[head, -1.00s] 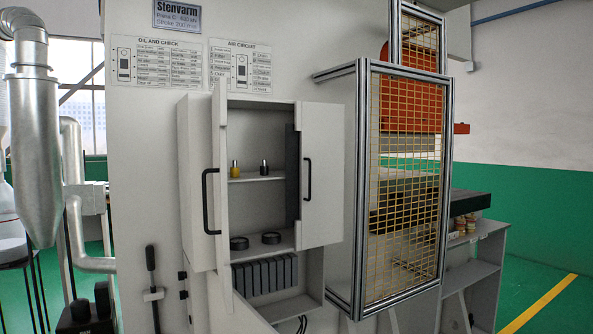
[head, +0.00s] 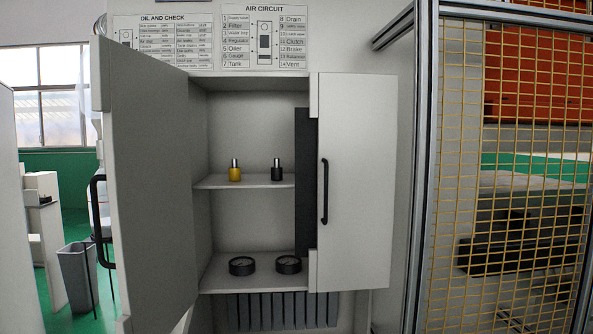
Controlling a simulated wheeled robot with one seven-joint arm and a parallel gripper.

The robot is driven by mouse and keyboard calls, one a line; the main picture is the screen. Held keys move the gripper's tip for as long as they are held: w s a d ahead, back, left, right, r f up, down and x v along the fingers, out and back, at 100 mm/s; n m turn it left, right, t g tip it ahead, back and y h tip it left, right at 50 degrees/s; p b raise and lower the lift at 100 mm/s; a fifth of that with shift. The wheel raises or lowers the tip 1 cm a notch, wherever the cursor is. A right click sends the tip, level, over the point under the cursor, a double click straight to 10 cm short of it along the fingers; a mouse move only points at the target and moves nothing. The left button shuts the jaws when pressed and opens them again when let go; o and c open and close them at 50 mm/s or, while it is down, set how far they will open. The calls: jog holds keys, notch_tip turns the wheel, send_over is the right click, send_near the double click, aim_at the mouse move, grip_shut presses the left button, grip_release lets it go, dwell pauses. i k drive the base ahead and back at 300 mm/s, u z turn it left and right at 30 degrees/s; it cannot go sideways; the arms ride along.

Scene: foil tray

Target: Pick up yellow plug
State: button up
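The yellow plug (head: 235,172) stands upright on the upper shelf (head: 219,182) of the open wall cabinet, left of centre, with a silvery top. A similar black plug (head: 277,171) stands to its right on the same shelf. A gap separates the two plugs. My gripper is not in view.
Cabinet doors stand open on the left (head: 152,180) and right (head: 352,180), each with a black handle. Two dark round gauges (head: 242,266) (head: 288,264) lie on the lower shelf. A yellow mesh guard (head: 510,200) stands at right. A grey bin (head: 78,275) is at lower left.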

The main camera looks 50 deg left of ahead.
aim_at(235, 172)
jog(key=u, duration=0.65)
jog(key=i, duration=1.05)
jog(key=u, duration=1)
